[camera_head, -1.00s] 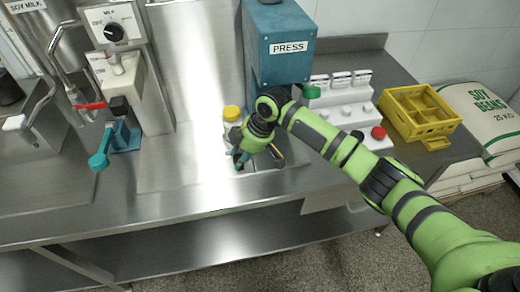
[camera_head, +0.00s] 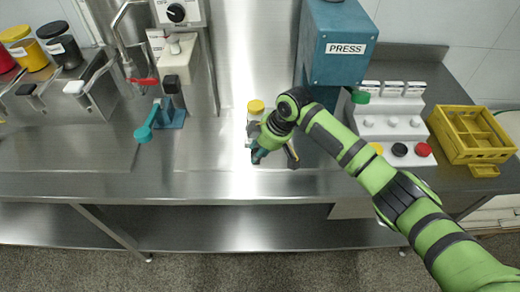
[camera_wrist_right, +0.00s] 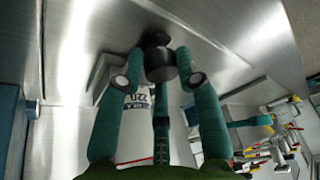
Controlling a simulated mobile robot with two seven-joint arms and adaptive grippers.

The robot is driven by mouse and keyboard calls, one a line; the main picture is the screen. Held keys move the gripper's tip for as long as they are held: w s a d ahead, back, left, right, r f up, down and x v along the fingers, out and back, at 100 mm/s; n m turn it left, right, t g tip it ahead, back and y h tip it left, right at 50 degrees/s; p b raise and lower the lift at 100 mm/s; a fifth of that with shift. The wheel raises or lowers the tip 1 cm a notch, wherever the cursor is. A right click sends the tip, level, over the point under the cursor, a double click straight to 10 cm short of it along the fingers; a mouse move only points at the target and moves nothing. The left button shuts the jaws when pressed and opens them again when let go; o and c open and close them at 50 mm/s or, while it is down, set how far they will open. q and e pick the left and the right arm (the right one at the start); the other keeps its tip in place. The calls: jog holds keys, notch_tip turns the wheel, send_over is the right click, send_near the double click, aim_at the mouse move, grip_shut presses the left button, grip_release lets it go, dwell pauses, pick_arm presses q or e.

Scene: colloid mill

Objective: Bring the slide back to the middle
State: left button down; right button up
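My right gripper (camera_head: 276,157) is in front of the blue press, low over the steel counter, with its teal fingers spread. In the right wrist view my gripper (camera_wrist_right: 160,70) has a black round knob (camera_wrist_right: 160,68) between its fingertips; firm contact on both sides does not show. A white body marked "220" (camera_wrist_right: 136,120) lies behind the fingers. The slide cannot be clearly told apart; the gripper covers that spot in the head view. My left gripper is not in view.
The press (camera_head: 340,55) stands behind the gripper, and a yellow-lidded jar (camera_head: 256,107) is just behind it. A button panel (camera_head: 395,125) and a yellow crate (camera_head: 470,135) are at right. A teal-handled lever (camera_head: 145,133) is at left. The counter front left of the gripper is clear.

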jog(key=o, duration=0.4)
jog(key=shift+w+a+r, duration=0.1)
jog(key=shift+r, duration=0.05)
jog(key=shift+c, duration=0.2)
jog(key=v, duration=1.2)
